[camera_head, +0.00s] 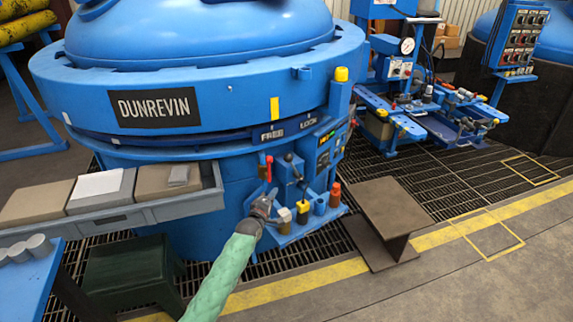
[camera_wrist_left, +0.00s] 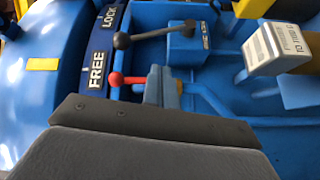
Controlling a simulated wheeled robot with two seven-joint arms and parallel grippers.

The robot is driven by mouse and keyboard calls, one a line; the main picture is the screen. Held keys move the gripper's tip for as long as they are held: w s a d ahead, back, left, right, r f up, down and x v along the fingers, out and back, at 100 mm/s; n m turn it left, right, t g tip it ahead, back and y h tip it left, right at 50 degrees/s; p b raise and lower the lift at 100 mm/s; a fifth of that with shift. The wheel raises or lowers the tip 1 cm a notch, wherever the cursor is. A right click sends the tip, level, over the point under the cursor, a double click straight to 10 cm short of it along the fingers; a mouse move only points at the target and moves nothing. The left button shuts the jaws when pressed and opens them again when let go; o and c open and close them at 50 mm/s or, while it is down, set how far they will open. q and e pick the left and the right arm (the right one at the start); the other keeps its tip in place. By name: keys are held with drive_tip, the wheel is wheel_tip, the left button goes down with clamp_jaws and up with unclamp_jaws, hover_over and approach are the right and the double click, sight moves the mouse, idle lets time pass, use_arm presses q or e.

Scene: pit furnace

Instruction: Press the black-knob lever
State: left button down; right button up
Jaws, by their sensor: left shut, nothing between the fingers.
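The black-knob lever (camera_head: 289,158) stands on the blue control box at the front of the furnace. In the left wrist view its round black knob (camera_wrist_left: 122,40) is at the end of a grey rod that runs right to a blue box. A red-knob lever (camera_head: 268,166) is beside it; its red knob (camera_wrist_left: 115,79) also shows in the left wrist view, nearer my fingers. My left gripper (camera_head: 264,204) is shut and empty, in front of and below the levers, apart from the black knob. Its dark finger (camera_wrist_left: 150,122) fills the lower wrist view. My right gripper is not in view.
The blue furnace (camera_head: 190,90) with FREE and LOCK labels rises behind. A grey tray (camera_head: 150,212) with boxes is to the left. A yellow-topped part (camera_head: 303,208) and a red-brown part (camera_head: 335,192) stand right of my gripper. A brown step (camera_head: 390,210) is on the floor.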

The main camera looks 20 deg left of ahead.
use_arm(q)
drive_tip(key=r+n+t, duration=0.2)
drive_tip(key=n, duration=0.1)
drive_tip(key=a+r+n, duration=0.1)
drive_tip(key=r+n, duration=0.1)
drive_tip(key=shift+s+r+t+y, duration=0.1)
drive_tip(key=shift+s+t+y, duration=0.2)
drive_tip(key=shift+t+y, duration=0.1)
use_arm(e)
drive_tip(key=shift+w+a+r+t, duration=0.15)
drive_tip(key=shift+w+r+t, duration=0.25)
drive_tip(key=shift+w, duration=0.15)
